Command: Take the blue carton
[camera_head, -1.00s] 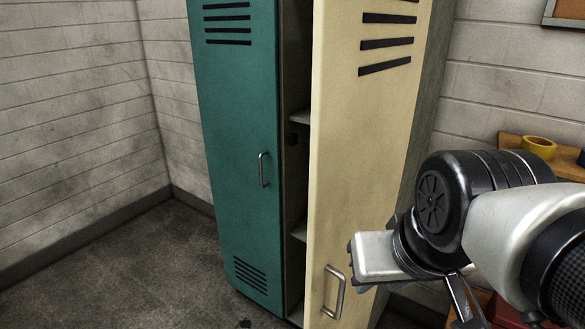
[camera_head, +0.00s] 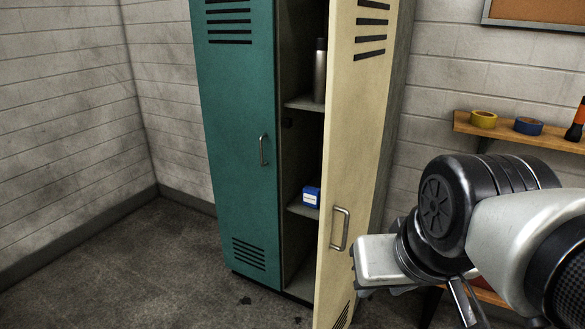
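A small blue carton (camera_head: 311,196) with a white label stands on a lower shelf (camera_head: 303,209) inside the locker. It shows through the gap between the closed teal door (camera_head: 236,150) and the cream door (camera_head: 357,150), which stands partly open. My arm is at the right, in front of and to the right of the cream door. My gripper's fingers are hidden or cut off at the lower edge, so I cannot tell whether it is open or shut. It is well apart from the carton.
A grey bottle (camera_head: 320,72) stands on the shelf above. The cream door's handle (camera_head: 339,229) is close to my arm. A wall shelf (camera_head: 515,135) at the right holds yellow tape (camera_head: 483,119) and blue tape (camera_head: 528,126). The floor at the left is clear.

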